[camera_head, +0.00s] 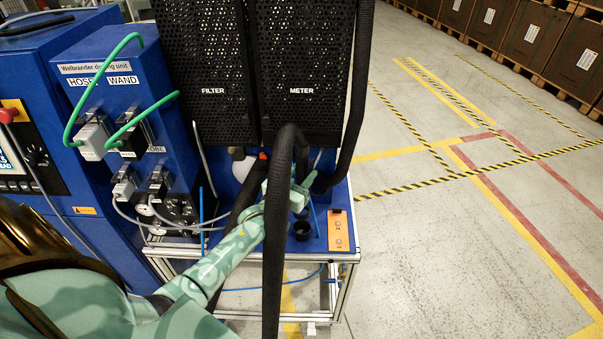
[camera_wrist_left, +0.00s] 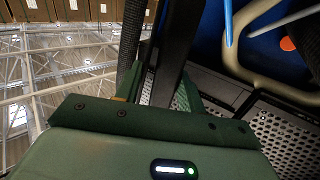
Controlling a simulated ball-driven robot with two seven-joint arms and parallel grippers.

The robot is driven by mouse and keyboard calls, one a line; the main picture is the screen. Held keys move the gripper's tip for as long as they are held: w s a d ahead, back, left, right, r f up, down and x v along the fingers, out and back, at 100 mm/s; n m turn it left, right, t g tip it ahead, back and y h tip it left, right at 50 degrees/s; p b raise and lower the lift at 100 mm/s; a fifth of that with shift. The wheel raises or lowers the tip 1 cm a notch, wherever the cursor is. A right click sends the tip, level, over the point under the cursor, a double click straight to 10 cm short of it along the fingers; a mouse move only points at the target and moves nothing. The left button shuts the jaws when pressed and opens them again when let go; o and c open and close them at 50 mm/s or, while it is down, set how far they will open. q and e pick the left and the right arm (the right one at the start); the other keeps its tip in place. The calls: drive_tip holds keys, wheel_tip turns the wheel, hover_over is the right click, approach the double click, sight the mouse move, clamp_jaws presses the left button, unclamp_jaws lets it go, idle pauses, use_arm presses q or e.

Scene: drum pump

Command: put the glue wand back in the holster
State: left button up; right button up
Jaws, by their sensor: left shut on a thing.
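My left gripper (camera_head: 297,188) is above the blue deck of the dosing unit, partly hidden behind a thick black hose. In the left wrist view its green fingers (camera_wrist_left: 162,88) are shut on a long black part, which looks like the glue wand (camera_wrist_left: 167,70). In the head view, the wand is mostly hidden by the gripper and hose, and I cannot make out its tip. A black round cup (camera_head: 302,231), perhaps the holster, stands on the deck just below the gripper. The held part appears apart from this cup. My right gripper is not in view.
The black hose (camera_head: 274,240) loops down in front of my gripper. Perforated FILTER (camera_head: 208,70) and METER (camera_head: 305,70) panels rise behind. An orange plate (camera_head: 340,232) lies right of the cup. Blue cabinets with green cables (camera_head: 155,113) stand left. Floor at right is clear.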

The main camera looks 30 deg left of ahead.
use_arm(q)
drive_tip(key=shift+f+b, duration=1.95)
drive_tip(key=shift+f, duration=0.6)
drive_tip(key=o, duration=0.8)
drive_tip(key=shift+f, duration=0.1)
drive_tip(key=shift+c, duration=0.2)
drive_tip(key=shift+s, duration=0.15)
